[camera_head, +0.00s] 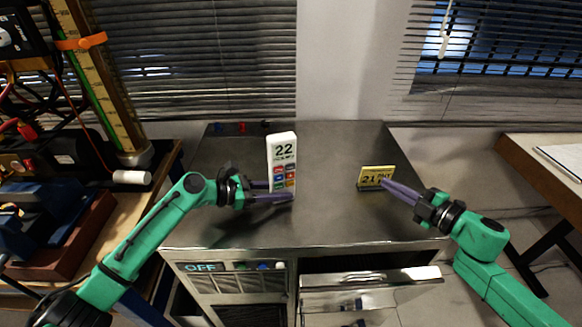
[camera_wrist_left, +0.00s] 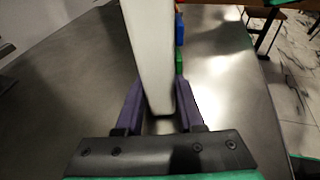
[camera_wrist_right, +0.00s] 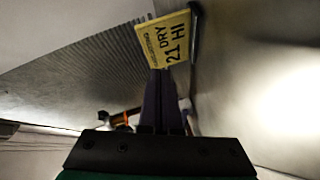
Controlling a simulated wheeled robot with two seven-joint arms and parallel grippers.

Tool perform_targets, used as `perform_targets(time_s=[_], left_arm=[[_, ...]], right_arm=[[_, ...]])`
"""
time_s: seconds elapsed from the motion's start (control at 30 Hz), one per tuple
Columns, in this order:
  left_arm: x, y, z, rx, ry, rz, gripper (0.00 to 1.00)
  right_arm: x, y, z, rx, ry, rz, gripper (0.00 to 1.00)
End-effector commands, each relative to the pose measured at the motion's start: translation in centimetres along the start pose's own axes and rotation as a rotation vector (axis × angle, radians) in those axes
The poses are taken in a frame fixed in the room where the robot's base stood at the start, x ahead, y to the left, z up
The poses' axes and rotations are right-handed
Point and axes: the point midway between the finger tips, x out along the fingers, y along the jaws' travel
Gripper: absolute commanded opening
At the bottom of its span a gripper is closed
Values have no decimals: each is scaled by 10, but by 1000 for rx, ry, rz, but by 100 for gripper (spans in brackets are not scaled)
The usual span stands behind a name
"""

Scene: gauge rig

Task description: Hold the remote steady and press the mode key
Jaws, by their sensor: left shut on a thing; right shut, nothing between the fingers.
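The white remote (camera_head: 282,155) stands upright above the steel top, its face showing "22" and several red, blue and green keys. The key labels are too small to read, so I cannot tell which is the mode key. My left gripper (camera_head: 272,190) is shut on its lower part. In the left wrist view the remote (camera_wrist_left: 150,50) rises between the two purple fingers, with coloured keys on its right side. My right gripper (camera_head: 384,182) is shut and empty, its tips at the yellow card. I cannot tell if they touch it.
The yellow card (camera_head: 373,177), reading "21" and "DRY", stands on the steel cabinet top (camera_head: 330,222). It also shows in the right wrist view (camera_wrist_right: 163,40). A drawer (camera_head: 370,287) is open in front. Small red and blue items lie at the back left. The middle top is clear.

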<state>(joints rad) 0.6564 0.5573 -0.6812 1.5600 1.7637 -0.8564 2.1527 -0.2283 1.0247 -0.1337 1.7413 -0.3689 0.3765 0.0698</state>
Motion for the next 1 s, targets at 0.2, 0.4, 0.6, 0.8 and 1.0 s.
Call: perform_targets(time_s=[0.2, 0.4, 0.6, 0.8, 1.0], left_arm=[[0, 0, 1, 0, -1, 0, 6], [0, 0, 1, 0, -1, 0, 6], [0, 0, 1, 0, -1, 0, 6], [0, 0, 1, 0, -1, 0, 6], [0, 0, 1, 0, -1, 0, 6]], right_arm=[[20, -28, -104, -398, 260, 92, 0], [20, -33, -191, -737, 428, 299, 0], [15, -31, -227, -885, 470, 419, 0], [15, -31, -227, -894, 470, 424, 0], [19, -29, -226, -894, 469, 424, 0]])
